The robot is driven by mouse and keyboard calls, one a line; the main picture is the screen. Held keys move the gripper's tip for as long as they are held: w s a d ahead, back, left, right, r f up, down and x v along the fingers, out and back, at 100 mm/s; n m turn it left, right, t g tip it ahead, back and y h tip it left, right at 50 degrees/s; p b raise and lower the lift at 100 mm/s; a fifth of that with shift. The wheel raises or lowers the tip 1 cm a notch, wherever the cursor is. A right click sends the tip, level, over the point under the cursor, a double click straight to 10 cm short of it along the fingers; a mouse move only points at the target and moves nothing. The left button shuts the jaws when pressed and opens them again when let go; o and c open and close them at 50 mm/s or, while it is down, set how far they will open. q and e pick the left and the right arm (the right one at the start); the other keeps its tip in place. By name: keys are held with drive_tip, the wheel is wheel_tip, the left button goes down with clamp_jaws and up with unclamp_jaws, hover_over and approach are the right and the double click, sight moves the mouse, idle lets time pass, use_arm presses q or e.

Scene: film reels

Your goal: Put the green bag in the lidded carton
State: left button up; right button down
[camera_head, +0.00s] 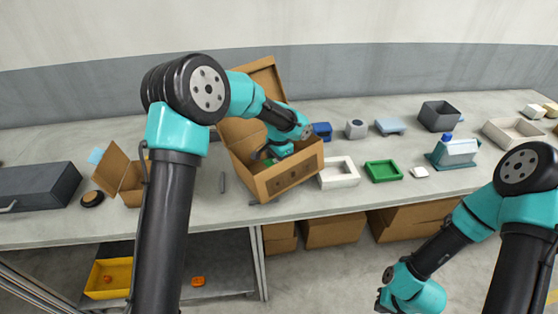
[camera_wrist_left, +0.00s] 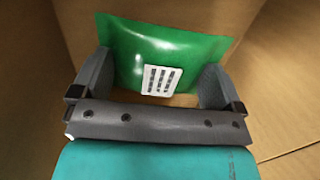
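The lidded carton (camera_head: 292,180) stands on the bench with its lid (camera_head: 265,78) raised at the back. My left gripper (camera_head: 263,153) reaches down inside it. In the left wrist view, the green bag (camera_wrist_left: 165,50) with a white barcode label lies at the fingertips, with tan carton walls around it. My left gripper's fingers (camera_wrist_left: 158,85) are spread wide on either side of the bag; whether they touch it is unclear. The bag is mostly hidden in the head view. My right gripper (camera_head: 381,300) hangs low in front of the bench, its fingers too small to read.
A smaller open carton (camera_head: 130,186) and a dark box (camera_head: 38,186) stand at left. Right of the lidded carton are a white tray (camera_head: 338,181), a green tray (camera_head: 383,179) and a teal-grey holder (camera_head: 455,157). A dark grey bin (camera_head: 440,117) stands behind.

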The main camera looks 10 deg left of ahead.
use_arm(q)
drive_tip(key=shift+o, duration=0.5)
drive_tip(key=shift+r, duration=0.1)
wheel_tip(320, 180, up, 13)
idle(0.3)
idle(0.4)
